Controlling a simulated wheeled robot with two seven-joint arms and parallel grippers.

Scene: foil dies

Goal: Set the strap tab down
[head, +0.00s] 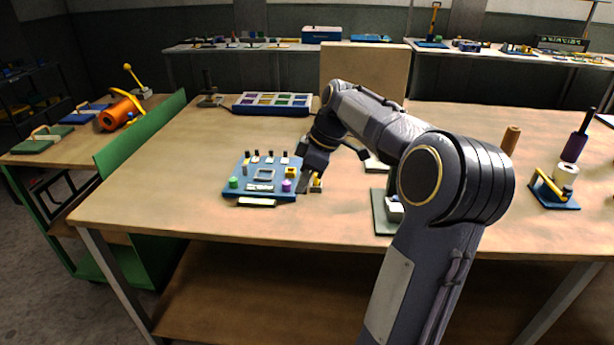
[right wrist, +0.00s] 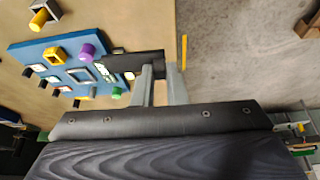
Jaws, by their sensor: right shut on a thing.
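A dark flat piece (right wrist: 146,63) lies at the fingertips and looks like the strap tab held there. It overlaps the board's front side in this view; I cannot tell whether it touches the board. In the head view the held piece is not clearly visible behind my fingers. My left gripper is not in view.
The board carries a green knob (head: 233,182), a yellow block (head: 291,172) and several small dark handles. A pale bar (head: 256,202) lies along its front edge. A grey-green plate (head: 381,222) stands to the right. The table (head: 180,180) is bare left of the board.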

